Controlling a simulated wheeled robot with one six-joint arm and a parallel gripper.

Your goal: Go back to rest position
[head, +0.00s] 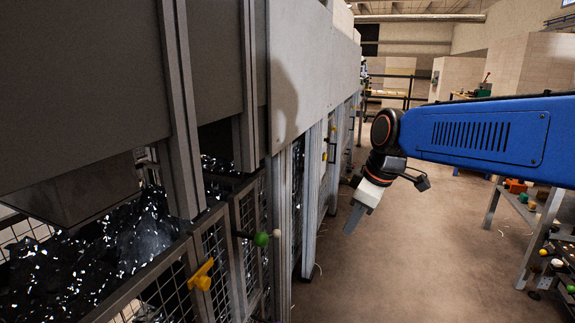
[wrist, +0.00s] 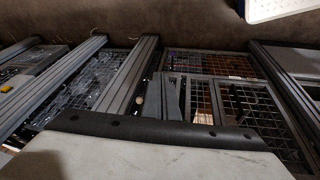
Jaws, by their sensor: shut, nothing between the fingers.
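My gripper (head: 354,218) hangs from the end of my blue arm in the head view, right of the grey machine. It has a white body and grey fingers that point down and to the left. The fingers are together with nothing visible between them. It hangs in the open aisle, apart from the machine. No ream shows in either view.
The grey machine (head: 218,75) fills the left, with mesh guards (head: 216,262), a yellow handle (head: 203,275) and a green knob (head: 261,239). Dark shiny scraps (head: 120,240) lie inside. A shelf rack (head: 535,225) with small objects stands right. The brown floor (head: 400,270) between is clear.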

